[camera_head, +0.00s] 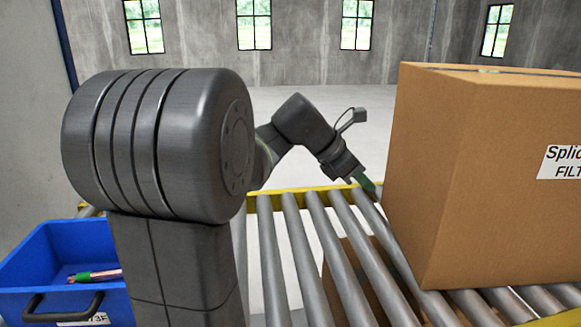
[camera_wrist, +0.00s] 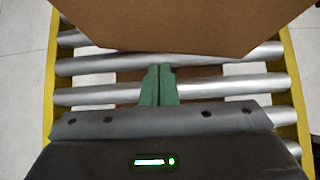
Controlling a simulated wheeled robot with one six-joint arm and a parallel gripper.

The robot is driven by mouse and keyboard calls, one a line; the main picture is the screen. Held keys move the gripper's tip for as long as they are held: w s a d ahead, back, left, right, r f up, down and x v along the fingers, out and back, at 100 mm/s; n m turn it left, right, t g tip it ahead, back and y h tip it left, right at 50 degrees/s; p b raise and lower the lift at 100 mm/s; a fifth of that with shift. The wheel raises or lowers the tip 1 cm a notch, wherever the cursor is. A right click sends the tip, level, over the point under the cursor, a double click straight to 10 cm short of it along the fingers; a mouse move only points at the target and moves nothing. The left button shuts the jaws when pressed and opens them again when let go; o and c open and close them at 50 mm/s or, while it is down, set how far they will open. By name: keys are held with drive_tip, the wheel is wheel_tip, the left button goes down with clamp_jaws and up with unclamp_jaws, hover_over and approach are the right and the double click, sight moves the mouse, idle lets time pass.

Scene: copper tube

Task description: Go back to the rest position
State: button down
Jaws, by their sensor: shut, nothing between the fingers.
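My gripper (camera_head: 365,181) is at the end of my arm, above the roller conveyor (camera_head: 316,228) and just left of a big cardboard box (camera_head: 435,170). In the wrist view its green fingers (camera_wrist: 159,84) are together with nothing between them. The box (camera_wrist: 180,25) fills the top of the wrist view, close beyond the fingertips. I cannot tell whether the fingers touch it. A copper tube with a green part (camera_head: 95,276) lies in the blue bin (camera_head: 50,256) at the lower left.
The conveyor has steel rollers and yellow side rails (camera_head: 300,188). Another cardboard box (camera_head: 352,280) shows below the rollers. The big box stands on the right side of the conveyor. Open grey floor (camera_head: 300,110) lies beyond, up to a wall with windows.

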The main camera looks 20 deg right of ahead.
approach(398, 217)
drive_tip(key=x, duration=0.4)
drive_tip(key=shift+s+d+f, duration=0.1)
drive_tip(key=shift+s+d, duration=0.2)
drive_tip(key=shift+d, duration=0.05)
drive_tip(key=shift+d+f, duration=0.1)
drive_tip(key=shift+f, duration=0.2)
drive_tip(key=shift+w+a+r, duration=0.1)
drive_tip(key=shift+w+a, duration=0.15)
drive_tip(key=shift+a, duration=0.7)
drive_tip(key=shift+w+a, duration=0.25)
drive_tip(key=shift+a, duration=0.65)
